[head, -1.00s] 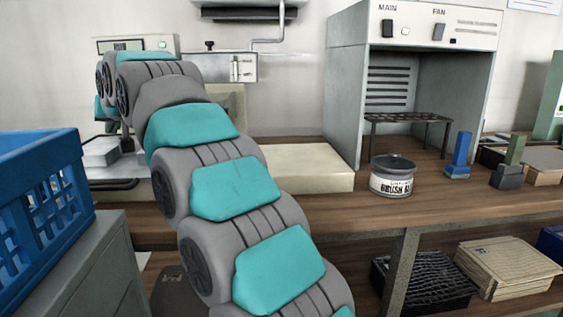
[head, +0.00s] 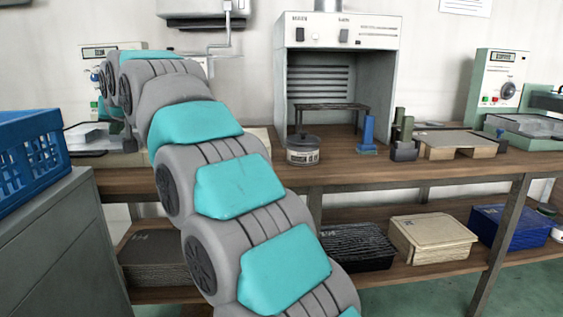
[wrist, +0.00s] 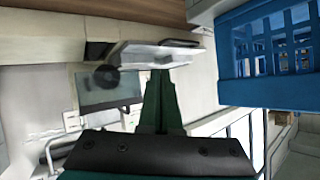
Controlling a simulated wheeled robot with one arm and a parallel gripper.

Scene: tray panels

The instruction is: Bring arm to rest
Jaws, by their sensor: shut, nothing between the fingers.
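My arm, grey with teal pads, rises from the bottom middle of the head view and bends away to the upper left, over the wooden bench (head: 400,172). Its far end is mostly hidden behind its own links there. In the wrist view my gripper (wrist: 160,80) shows as dark green fingers close together, with nothing between them. A pale flat object (wrist: 150,55) lies beyond the fingertips; I cannot tell whether they touch it.
A blue crate (head: 30,155) stands on a grey cabinet (head: 65,245) at the left, and the crate is also close by in the wrist view (wrist: 228,75). A labelled tin (head: 303,156), a grey fume hood (head: 280,90) and blue block (head: 368,135) stand right of my arm.

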